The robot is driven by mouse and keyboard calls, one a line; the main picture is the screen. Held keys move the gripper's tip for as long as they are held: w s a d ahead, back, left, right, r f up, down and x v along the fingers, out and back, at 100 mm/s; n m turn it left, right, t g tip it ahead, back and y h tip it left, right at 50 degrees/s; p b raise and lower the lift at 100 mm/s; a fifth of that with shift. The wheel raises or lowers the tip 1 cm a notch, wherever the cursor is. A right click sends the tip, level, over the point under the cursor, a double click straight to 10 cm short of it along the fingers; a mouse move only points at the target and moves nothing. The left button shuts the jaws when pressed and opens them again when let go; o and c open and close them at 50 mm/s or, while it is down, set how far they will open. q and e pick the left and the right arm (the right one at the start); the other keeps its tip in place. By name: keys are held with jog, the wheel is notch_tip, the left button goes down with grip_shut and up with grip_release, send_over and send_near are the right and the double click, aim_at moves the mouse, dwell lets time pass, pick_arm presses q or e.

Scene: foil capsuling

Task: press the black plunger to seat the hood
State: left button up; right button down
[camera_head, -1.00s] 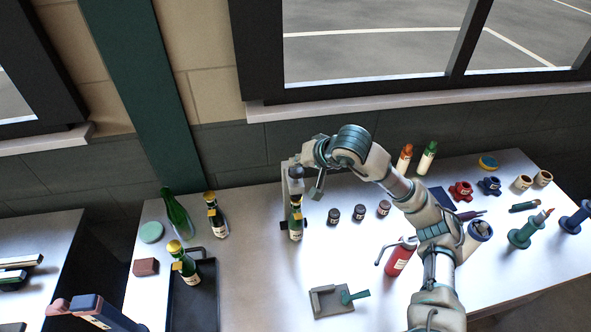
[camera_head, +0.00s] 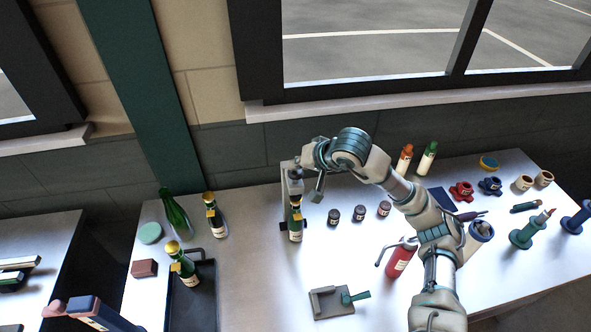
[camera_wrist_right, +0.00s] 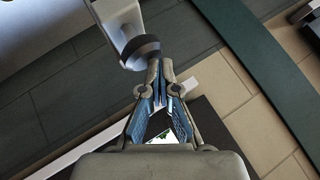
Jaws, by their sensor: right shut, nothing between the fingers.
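The press (camera_head: 291,184) stands near the back edge of the table, a pale upright with an arm on top. A dark green bottle (camera_head: 296,226) with a gold-and-white label stands upright in it. In the right wrist view the black plunger (camera_wrist_right: 140,51) hangs at the end of the pale press arm (camera_wrist_right: 117,14). My right gripper (camera_wrist_right: 160,67) is shut and empty, its fingertips right beside the plunger; I cannot tell whether they touch. In the head view the right hand is at the press top and partly hides it. The hood on the bottle is too small to judge.
Several small dark jars (camera_head: 359,213) stand right of the press. A red bottle (camera_head: 401,262) and a grey fixture (camera_head: 330,303) are nearer the front. A dark tray (camera_head: 193,303) holds another bottle (camera_head: 183,268) at left. The table between tray and press is clear.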

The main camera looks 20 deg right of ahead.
jog(key=shift+f+b, duration=0.6)
jog(key=shift+f, duration=0.25)
dwell(0.3)
jog(key=shift+s+f, duration=0.15)
jog(key=shift+f, duration=0.25)
dwell(0.4)
jog(key=shift+r+p, duration=0.55)
jog(key=shift+r, duration=0.45)
jog(key=shift+w+r+p, duration=0.25)
jog(key=shift+r+p, duration=0.15)
jog(key=shift+r, duration=0.4)
jog(key=shift+d+r+p, duration=0.15)
jog(key=shift+r+p, duration=0.25)
jog(key=shift+r, duration=0.2)
notch_tip(320, 180, up, 4)
jog(key=p, duration=0.3)
